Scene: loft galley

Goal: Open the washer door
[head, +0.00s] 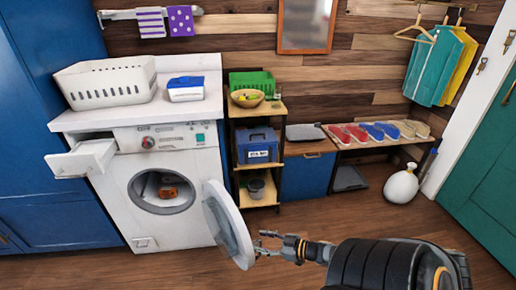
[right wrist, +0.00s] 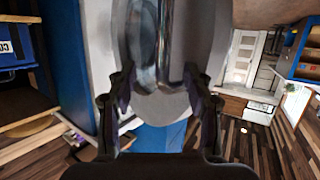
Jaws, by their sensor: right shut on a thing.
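The white washer (head: 168,190) stands under the counter with its round drum opening facing me. An orange-brown item (head: 168,192) lies inside the drum. The washer door (head: 226,222) is swung wide open to the right of the opening. My right gripper (head: 262,243) is at the door's free edge and is shut on it. In the right wrist view the door (right wrist: 197,38) comes in between the two fingers; the exact contact is hard to see. My left gripper is in neither view.
The washer's detergent drawer (head: 82,158) is pulled out at the upper left. A narrow shelf (head: 258,204) with a blue box stands right of the washer. A white vase (head: 401,186) stands on the floor near the shoe bench (head: 372,143). The wooden floor in front is clear.

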